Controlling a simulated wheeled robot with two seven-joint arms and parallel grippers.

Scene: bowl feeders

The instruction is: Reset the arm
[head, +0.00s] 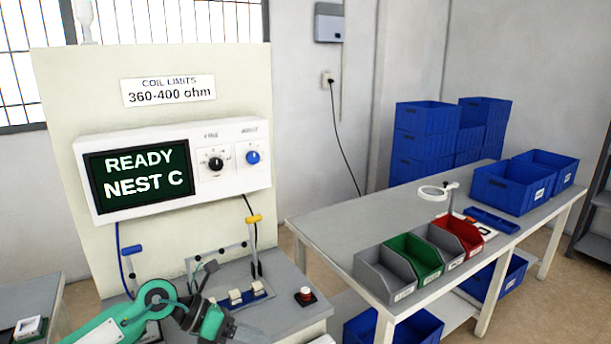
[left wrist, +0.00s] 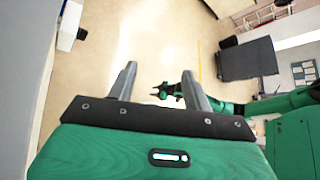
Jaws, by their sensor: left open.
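My left arm (head: 157,298) comes in from the lower left in the head view, its dark wrist end low in front of the test station's bench. My right arm (left wrist: 275,103) shows at the right of the left wrist view. Its small dark gripper (left wrist: 167,91) is too small to tell whether open or shut. The right arm is outside the head view.
The test station's display (head: 140,181) reads READY NEST C. A grey table (head: 340,232) at right holds grey, green and red bins and blue crates (head: 505,188). Floor shows between bench and table.

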